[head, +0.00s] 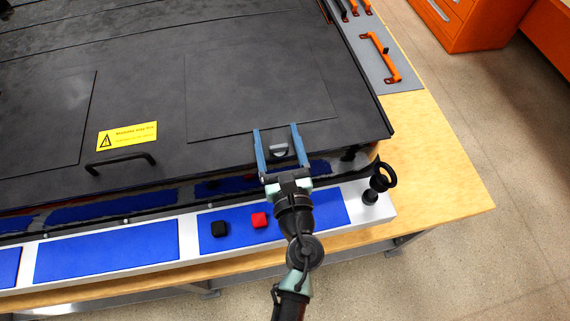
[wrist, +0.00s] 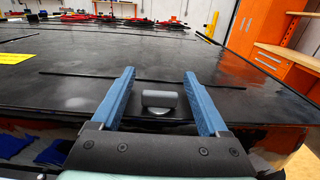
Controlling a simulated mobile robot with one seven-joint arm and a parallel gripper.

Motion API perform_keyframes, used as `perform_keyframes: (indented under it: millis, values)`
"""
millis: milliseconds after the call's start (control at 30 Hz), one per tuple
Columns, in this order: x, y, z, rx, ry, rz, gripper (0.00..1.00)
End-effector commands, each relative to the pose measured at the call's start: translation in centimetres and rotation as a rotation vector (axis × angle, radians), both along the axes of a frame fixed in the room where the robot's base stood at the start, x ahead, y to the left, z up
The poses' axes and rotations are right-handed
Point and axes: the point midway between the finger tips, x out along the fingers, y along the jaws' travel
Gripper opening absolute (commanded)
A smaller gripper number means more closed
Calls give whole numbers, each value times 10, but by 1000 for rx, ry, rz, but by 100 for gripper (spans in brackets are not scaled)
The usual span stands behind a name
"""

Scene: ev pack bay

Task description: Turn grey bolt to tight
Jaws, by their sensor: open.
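The grey bolt (head: 279,149) stands on the black pack lid near its front right corner. In the wrist view the bolt (wrist: 160,99) shows a grey block-like head above a round, shiny base. My gripper (head: 277,129) is open, with its two blue fingers one on each side of the bolt. In the wrist view the gripper (wrist: 160,80) has clear gaps between both fingers and the bolt head, so neither finger seems to touch it. The fingertips reach past the bolt over the lid.
A black handle (head: 120,163) and a yellow warning label (head: 127,136) are on the lid to the left. A black ring-topped post (head: 382,178) stands right. An orange-handled tool (head: 381,57) lies behind.

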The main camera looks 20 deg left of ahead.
Motion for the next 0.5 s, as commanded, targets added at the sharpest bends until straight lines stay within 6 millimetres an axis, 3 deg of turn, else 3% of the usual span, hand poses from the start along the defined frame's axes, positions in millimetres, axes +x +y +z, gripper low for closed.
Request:
perform_keyframes:
  millis: [500]
  values:
    - [-81,-54,-3,-1,2,-2,78]
